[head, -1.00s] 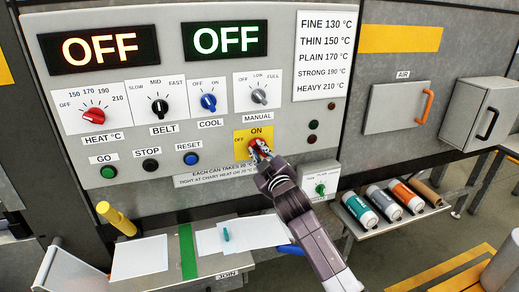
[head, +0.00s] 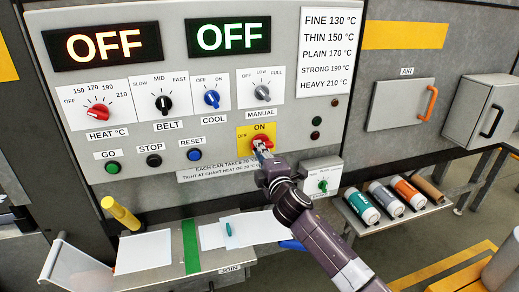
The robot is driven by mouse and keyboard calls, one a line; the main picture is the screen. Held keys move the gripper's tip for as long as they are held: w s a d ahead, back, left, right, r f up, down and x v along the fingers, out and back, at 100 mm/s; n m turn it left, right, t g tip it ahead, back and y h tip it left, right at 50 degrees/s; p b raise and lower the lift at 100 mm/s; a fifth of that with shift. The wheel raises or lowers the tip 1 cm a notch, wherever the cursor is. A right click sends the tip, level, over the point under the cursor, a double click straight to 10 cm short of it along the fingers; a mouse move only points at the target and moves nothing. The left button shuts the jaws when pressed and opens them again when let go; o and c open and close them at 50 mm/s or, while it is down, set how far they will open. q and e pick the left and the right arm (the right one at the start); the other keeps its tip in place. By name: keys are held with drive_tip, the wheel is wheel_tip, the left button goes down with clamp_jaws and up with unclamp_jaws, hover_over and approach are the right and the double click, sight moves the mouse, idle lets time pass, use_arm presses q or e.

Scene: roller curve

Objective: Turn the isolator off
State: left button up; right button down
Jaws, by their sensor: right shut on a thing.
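The isolator is a red rotary knob (head: 266,141) on a yellow plate (head: 243,144) marked OFF at the left and ON at the top. It sits low on the grey control panel, under the MANUAL label. My right gripper (head: 261,147) reaches up from the lower right and is shut on the red knob. Its fingers cover part of the knob, so I cannot tell exactly where the knob points. My left gripper is not in view.
Several dials, such as the red HEAT dial (head: 98,112), sit above and left. GO (head: 113,168), STOP (head: 154,160) and RESET (head: 195,154) buttons are nearby. A small box with a green knob (head: 323,185) stands close to my right wrist. Both displays (head: 233,35) read OFF.

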drive_tip(key=shift+f+n, duration=0.15)
drive_tip(key=shift+n, duration=0.25)
drive_tip(key=c, duration=1.9)
unclamp_jaws()
drive_tip(key=shift+c, duration=0.2)
drive_tip(key=v, duration=1.2)
